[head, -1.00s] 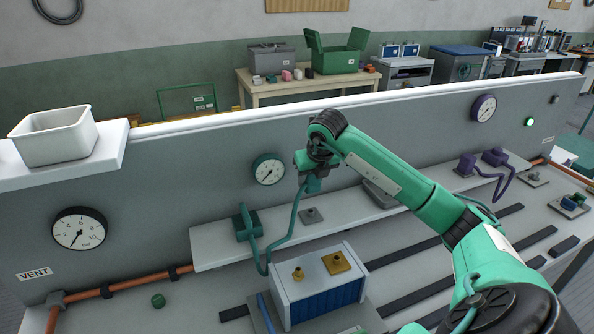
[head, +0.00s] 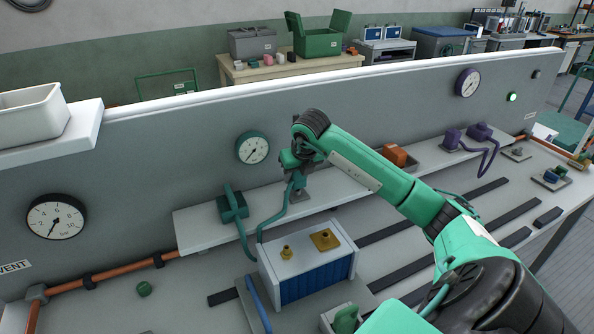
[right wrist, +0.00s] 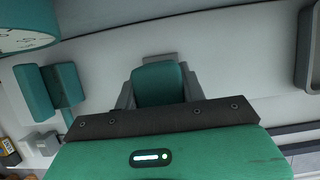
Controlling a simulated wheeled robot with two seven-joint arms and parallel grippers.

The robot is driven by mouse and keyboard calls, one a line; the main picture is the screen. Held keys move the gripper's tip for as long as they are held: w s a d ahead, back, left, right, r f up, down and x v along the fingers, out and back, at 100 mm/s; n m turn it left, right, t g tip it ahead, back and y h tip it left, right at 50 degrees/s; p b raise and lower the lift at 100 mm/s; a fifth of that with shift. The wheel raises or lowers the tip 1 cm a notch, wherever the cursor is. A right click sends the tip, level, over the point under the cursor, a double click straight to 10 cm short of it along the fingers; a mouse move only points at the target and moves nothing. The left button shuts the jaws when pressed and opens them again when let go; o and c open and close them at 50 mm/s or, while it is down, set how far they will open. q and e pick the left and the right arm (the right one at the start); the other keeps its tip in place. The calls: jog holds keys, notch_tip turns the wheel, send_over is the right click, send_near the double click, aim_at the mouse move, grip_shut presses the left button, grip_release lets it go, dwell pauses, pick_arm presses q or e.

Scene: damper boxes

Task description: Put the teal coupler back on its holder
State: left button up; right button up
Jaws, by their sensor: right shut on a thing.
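My right gripper (head: 297,172) points down over the grey shelf, shut on the teal coupler (head: 298,181). In the right wrist view the coupler (right wrist: 160,84) sits between the two grey fingers. A teal hose runs from it to the teal block (head: 232,206) on the shelf at left. The grey holder (head: 300,196) is directly below the coupler, partly hidden by it; I cannot tell whether they touch. In the right wrist view a grey edge shows just beyond the coupler. My left gripper is not in view.
A white box with blue sides (head: 308,265) and brass fittings stands in front of the shelf. A teal gauge (head: 252,148) is on the wall behind. An orange block (head: 394,155) and purple blocks (head: 479,131) are to the right along the shelf.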

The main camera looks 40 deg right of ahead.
jog(key=shift+f+b, duration=0.2)
jog(key=shift+b, duration=0.1)
dwell(0.6)
jog(key=shift+f+b, duration=0.25)
jog(key=shift+b, duration=0.05)
jog(key=shift+f, duration=0.15)
dwell(0.3)
jog(key=shift+f+b, duration=0.4)
jog(key=shift+b, duration=0.1)
jog(key=shift+f+b, duration=0.7)
dwell(0.7)
jog(key=o, duration=1.2)
